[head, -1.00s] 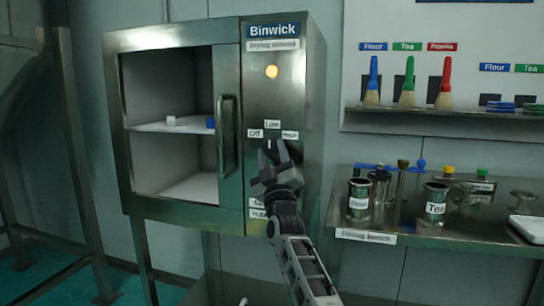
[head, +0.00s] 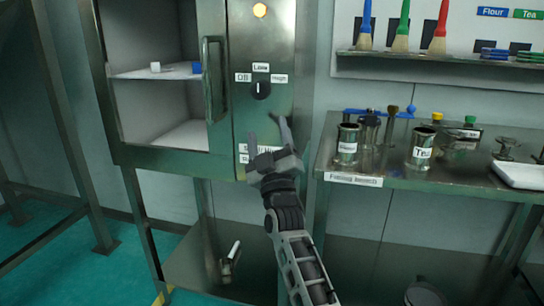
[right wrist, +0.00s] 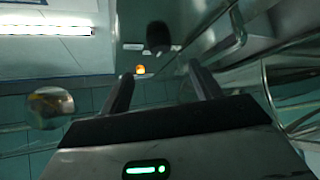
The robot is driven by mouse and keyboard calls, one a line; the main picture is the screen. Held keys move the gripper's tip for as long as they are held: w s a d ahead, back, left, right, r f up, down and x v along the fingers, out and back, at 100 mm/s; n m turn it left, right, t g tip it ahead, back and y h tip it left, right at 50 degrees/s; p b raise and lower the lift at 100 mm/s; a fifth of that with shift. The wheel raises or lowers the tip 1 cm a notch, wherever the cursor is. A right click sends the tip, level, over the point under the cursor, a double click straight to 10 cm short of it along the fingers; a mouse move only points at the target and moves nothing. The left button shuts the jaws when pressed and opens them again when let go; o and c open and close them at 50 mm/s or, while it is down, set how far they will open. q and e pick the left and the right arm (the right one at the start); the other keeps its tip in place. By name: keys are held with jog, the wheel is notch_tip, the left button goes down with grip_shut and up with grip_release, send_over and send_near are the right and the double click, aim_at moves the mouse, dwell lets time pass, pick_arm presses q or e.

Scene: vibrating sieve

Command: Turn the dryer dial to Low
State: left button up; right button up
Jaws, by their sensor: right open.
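The dryer dial (head: 261,89) is a small black knob on the steel front panel of the dryer (head: 285,60). Its white mark stands upright, toward the Low label (head: 261,67); the Off label (head: 243,78) is to the left and the High label (head: 279,78) to the right. My right gripper (head: 267,128) is below the dial, its fingers spread, empty and apart from it. In the right wrist view the dial (right wrist: 158,38) shows beyond the open fingers (right wrist: 161,75). My left gripper is not in view.
To the right is a bench (head: 450,178) with metal canisters, below hanging brushes.

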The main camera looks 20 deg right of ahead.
jog(key=shift+v, duration=2.85)
